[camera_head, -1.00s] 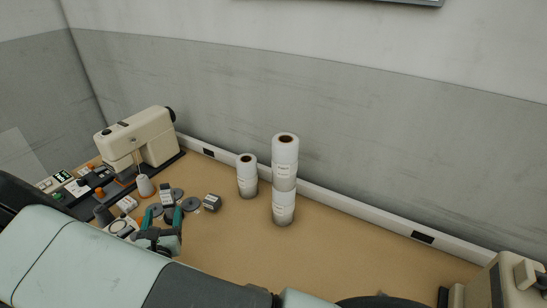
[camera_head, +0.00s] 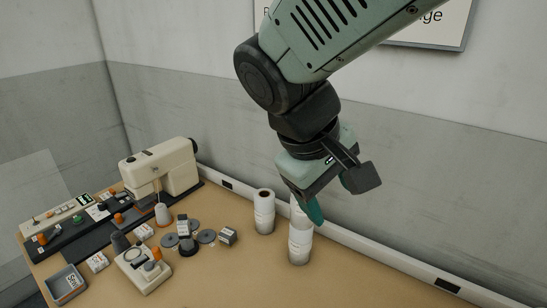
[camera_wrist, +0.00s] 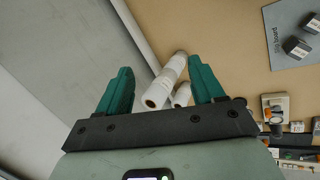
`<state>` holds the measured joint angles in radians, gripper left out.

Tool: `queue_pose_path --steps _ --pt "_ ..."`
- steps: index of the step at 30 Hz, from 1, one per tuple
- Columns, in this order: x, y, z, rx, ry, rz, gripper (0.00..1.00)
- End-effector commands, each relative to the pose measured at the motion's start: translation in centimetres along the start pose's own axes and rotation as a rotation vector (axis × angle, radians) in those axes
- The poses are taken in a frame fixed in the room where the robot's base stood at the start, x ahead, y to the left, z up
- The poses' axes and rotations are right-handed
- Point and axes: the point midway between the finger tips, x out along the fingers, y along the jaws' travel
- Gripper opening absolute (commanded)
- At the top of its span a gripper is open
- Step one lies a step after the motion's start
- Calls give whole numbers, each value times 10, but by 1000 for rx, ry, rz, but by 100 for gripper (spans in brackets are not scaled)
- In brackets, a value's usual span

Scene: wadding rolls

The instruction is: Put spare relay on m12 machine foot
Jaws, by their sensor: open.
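A small grey block with a pale label (camera_head: 183,225) stands upright among flat grey round discs (camera_head: 207,236), right by a dark round base (camera_head: 188,247). I cannot tell whether it rests on that base. A second grey block (camera_head: 228,236) lies on the table to the right of the discs. The labels are too small to read, so I cannot tell which is the spare relay or which is the M12 foot. My gripper (camera_head: 306,203) is raised over the taller roll stack, right of these things. In the wrist view its fingers (camera_wrist: 160,66) are wide apart, with nothing held.
White rolls stand by the wall: a shorter stack (camera_head: 264,215) and a taller one (camera_head: 300,244) partly hidden by my gripper. A sewing machine (camera_head: 165,168), a cream device (camera_head: 142,270) and a grey tray (camera_head: 66,284) stand left. The wrist view shows a grey board (camera_wrist: 284,22) bearing dark blocks.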

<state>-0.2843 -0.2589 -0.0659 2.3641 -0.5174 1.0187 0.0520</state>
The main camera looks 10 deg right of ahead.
Motion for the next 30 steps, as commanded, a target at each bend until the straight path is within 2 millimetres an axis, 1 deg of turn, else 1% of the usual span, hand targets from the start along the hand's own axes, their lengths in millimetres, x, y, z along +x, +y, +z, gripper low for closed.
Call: queue_pose_path --steps 1,3,6,9,12,16,30 --pt "-12 -2 14 96 66 -55 68" --pt "-26 -10 26 207 149 -129 68" --pt "-44 -20 38 334 258 -209 68" --pt "-58 -27 44 423 340 -263 68" --pt "-66 -31 47 471 391 -292 68" --pt "-69 -34 48 491 410 -305 68" --pt "-69 -33 47 489 409 -305 68"
